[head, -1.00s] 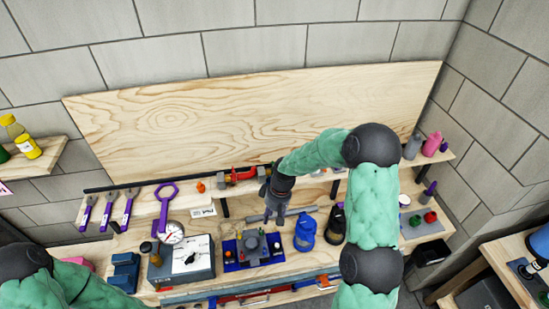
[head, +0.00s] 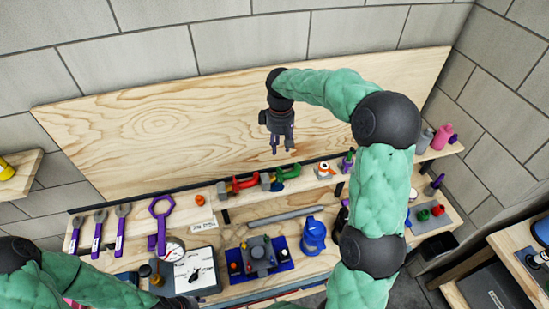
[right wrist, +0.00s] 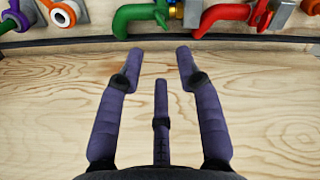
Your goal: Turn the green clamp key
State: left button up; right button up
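The green clamp key (head: 287,173) is a curved green piece on a grey block on the narrow shelf below the plywood board. It also shows at the top of the right wrist view (right wrist: 135,17), beside a small brass fitting. My right gripper (head: 281,148) hangs in front of the board, above the green key and apart from it. Its purple fingers (right wrist: 160,58) are spread and empty, with the tips just short of the green piece in the right wrist view. My left arm is at the lower left; only a dark part of its hand (head: 178,303) shows at the bottom edge.
A similar red clamp key (head: 243,184) sits left of the green one, and an orange-and-white piece (head: 325,169) to its right. The workbench below holds a blue jug (head: 314,236), a blue-based fixture (head: 283,263) and a gauge box.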

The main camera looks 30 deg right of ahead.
aim_at(279, 170)
jog(key=f, duration=0.7)
jog(key=f+p, duration=0.1)
jog(key=f, duration=0.2)
jog(key=shift+s+f, duration=0.2)
jog(key=shift+s, duration=0.05)
grip_shut()
